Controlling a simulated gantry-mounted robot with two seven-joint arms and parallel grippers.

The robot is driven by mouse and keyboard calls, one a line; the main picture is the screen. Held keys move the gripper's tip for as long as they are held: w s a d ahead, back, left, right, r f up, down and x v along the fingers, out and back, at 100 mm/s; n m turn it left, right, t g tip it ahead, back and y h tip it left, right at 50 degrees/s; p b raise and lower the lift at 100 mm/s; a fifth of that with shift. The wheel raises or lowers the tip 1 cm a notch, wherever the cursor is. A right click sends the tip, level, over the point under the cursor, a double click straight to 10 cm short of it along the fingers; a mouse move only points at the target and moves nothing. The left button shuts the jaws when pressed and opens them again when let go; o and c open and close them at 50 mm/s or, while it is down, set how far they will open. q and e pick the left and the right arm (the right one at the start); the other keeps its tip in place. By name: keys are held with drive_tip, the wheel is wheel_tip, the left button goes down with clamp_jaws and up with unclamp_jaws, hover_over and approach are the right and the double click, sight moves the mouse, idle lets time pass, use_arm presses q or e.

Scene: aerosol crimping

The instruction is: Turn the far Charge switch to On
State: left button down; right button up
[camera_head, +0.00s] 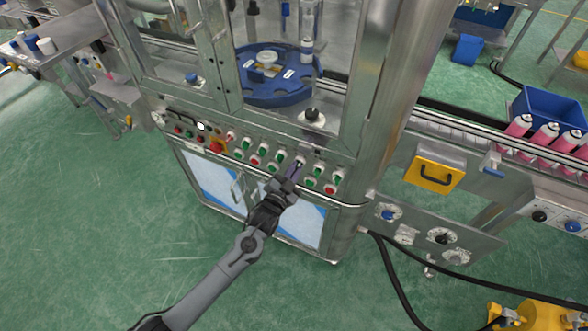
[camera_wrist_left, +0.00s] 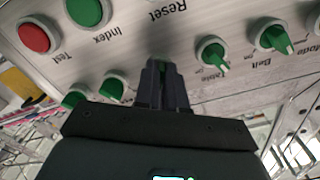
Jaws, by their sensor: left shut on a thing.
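My left gripper (camera_head: 293,172) reaches the machine's front control panel from below. In the left wrist view its two dark fingers (camera_wrist_left: 161,75) are shut on a switch knob; a sliver of green (camera_wrist_left: 162,68) shows between them. The fingers hide most of this knob and its label, so I cannot read whether it is the Charge switch or which way it points. To its right in the wrist view are green knobs for Table (camera_wrist_left: 213,53) and Belt (camera_wrist_left: 272,38). The right gripper is not in view.
Red and green push buttons (camera_wrist_left: 33,36) for Test and Index sit left of the fingers in the wrist view. A red emergency button (camera_head: 215,147) is farther left on the panel. A blue rotary table (camera_head: 245,90) stands behind; a conveyor with pink cans (camera_head: 543,137) runs right.

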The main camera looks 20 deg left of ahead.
use_arm(q)
drive_tip(key=c, duration=1.2)
unclamp_jaws()
drive_tip(key=shift+s+a+p, duration=0.15)
drive_tip(key=shift+s+p, duration=0.2)
drive_tip(key=shift+s, duration=1.45)
drive_tip(key=shift+s+a+p, duration=0.15)
drive_tip(key=shift+s+p, duration=0.15)
drive_tip(key=shift+s, duration=1.45)
drive_tip(key=shift+s+a+p, duration=0.15)
drive_tip(key=shift+s+p, duration=0.2)
drive_tip(key=shift+s, duration=1.45)
drive_tip(key=shift+f, duration=0.1)
